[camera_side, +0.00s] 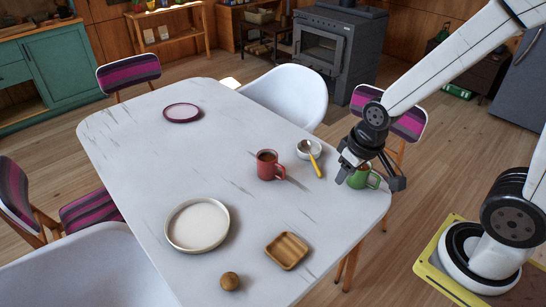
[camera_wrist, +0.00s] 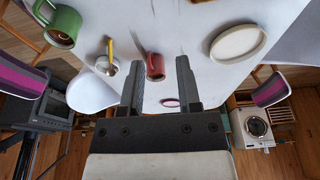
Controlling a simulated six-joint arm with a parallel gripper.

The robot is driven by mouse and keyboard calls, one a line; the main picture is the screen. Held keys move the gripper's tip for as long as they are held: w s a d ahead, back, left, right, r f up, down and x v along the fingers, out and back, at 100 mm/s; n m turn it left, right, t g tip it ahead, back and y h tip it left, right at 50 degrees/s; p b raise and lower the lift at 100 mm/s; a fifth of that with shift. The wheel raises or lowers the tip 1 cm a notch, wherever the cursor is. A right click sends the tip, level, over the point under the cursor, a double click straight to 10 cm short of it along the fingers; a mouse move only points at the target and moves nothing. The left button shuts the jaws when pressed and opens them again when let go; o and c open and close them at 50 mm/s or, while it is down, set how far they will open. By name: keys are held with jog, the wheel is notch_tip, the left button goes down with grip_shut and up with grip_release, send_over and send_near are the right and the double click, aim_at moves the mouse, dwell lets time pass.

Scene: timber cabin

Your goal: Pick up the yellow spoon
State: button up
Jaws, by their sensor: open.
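A green mug (camera_side: 366,179) stands close by my gripper, partly hidden behind it. A red mug (camera_side: 267,166) stands left of the bowl. A white plate (camera_side: 198,224), wooden dish (camera_side: 287,250), brown ball (camera_side: 230,281) and pink-rimmed plate (camera_side: 182,113) are farther off.

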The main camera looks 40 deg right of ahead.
jog(key=w+d+f+m+t+h, duration=0.1)
jog(key=w+f+m+t, duration=0.25)
jog(key=w+m, duration=0.6)
jog(key=w+d+f+m+t+h, duration=0.15)
jog(key=w+f+m, duration=0.25)
jog(key=w+m, duration=0.55)
jog(key=m+h, duration=0.9)
jog(key=m, duration=0.9)
send_near(311, 159)
jog(key=shift+w+d+f+t, duration=0.15)
jog(key=shift+w+d, duration=0.1)
jog(key=shift+w, duration=0.25)
jog(key=shift+w+d+f+t, duration=0.15)
jog(key=shift+w+d, duration=0.1)
jog(key=shift+w, duration=0.3)
jog(key=shift+s+d+f+m+h, duration=0.35)
jog(key=shift+s+m, duration=0.05)
jog(key=shift+m, duration=0.1)
jog(key=shift+x, duration=1.3)
jog(key=shift+x, duration=2.55)
jog(key=shift+s+d, duration=0.1)
